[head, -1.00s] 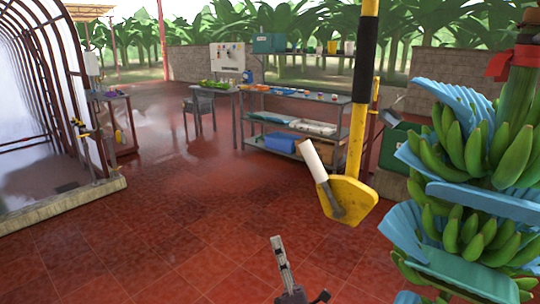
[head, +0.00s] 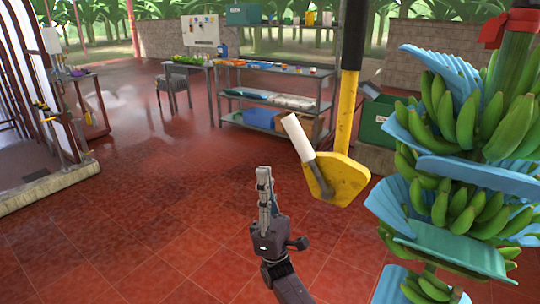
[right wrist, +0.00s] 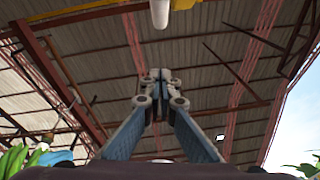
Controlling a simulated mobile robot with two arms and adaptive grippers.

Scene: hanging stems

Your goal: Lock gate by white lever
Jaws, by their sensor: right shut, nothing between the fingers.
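The white lever (head: 298,136) is a white cylinder on a grey stem, tilted up to the left. It is fixed to the yellow plate (head: 345,182) at the foot of a hanging yellow and black post (head: 347,105). In the right wrist view the white lever's end (right wrist: 160,14) shows at the top, beyond the fingertips. My right gripper (head: 263,172) is shut and empty, pointing up, below and left of the lever and apart from it in the picture. The fingertips also show together in the right wrist view (right wrist: 158,78). My left gripper is not in view.
A hanging bunch of green bananas (head: 455,120) with blue sheets (head: 450,245) fills the right side, near the post. A metal shelf (head: 270,100) and a green bin (head: 375,120) stand behind. The red tiled floor is clear at the left and middle.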

